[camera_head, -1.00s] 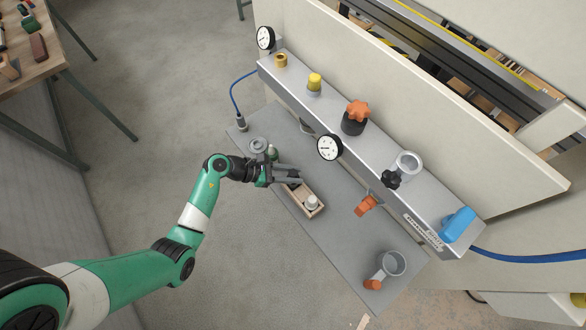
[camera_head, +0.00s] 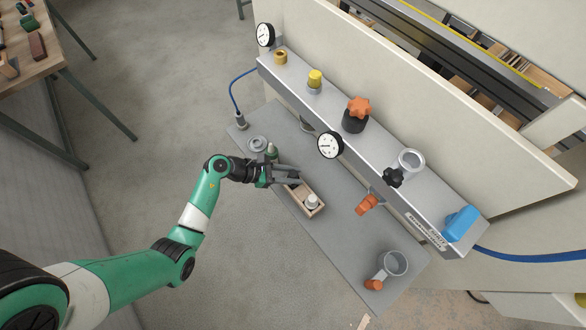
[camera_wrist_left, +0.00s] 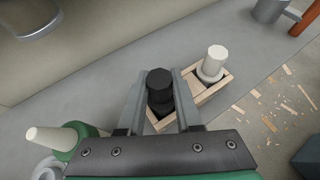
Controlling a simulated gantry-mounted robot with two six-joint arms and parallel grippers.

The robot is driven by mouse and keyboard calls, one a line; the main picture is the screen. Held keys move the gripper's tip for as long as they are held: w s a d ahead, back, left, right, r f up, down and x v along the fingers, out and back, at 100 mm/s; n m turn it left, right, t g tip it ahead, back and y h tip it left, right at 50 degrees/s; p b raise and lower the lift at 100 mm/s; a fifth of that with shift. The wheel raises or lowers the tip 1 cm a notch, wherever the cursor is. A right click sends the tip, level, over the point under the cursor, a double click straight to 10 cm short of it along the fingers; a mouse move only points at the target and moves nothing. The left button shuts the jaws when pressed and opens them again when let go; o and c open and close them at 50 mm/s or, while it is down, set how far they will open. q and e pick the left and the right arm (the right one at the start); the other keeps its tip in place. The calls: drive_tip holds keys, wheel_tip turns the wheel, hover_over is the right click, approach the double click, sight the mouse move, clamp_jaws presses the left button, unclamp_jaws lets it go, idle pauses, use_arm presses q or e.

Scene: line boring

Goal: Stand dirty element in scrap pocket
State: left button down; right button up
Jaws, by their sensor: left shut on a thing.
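A dark, nearly black cylindrical element (camera_wrist_left: 160,82) stands roughly upright between the fingers of my left gripper (camera_wrist_left: 161,98), which is shut on it. In the head view my left gripper (camera_head: 291,176) is at the upper-left end of a small wooden tray (camera_head: 318,213), and the fingers hide the dark element there. In the left wrist view the element's lower end is at the tray's near pocket (camera_wrist_left: 157,126); whether it touches the bottom is hidden. A white element (camera_head: 312,201) stands in the tray's other end; it also shows in the left wrist view (camera_wrist_left: 214,62). My right gripper is not in view.
A green bottle with a pale tip (camera_wrist_left: 62,140) stands close to the left gripper, beside a grey round part (camera_head: 257,144). A grey cup (camera_head: 393,262) stands at the bench's right end. A metal rail with gauges and knobs (camera_head: 355,115) runs along the back.

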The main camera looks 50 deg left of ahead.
use_arm(q)
drive_tip(key=shift+f, duration=0.1)
drive_tip(key=shift+f+b, duration=0.65)
drive_tip(key=shift+f, duration=0.1)
unclamp_jaws()
idle(0.4)
drive_tip(key=shift+r, duration=0.1)
drive_tip(key=shift+p+v, duration=1.6)
drive_tip(key=shift+v, duration=0.65)
drive_tip(key=p+v, duration=0.2)
drive_tip(key=v, duration=0.2)
drive_tip(key=shift+s+a+r, duration=0.1)
drive_tip(key=shift+s+a, duration=0.05)
drive_tip(key=shift+s, duration=0.05)
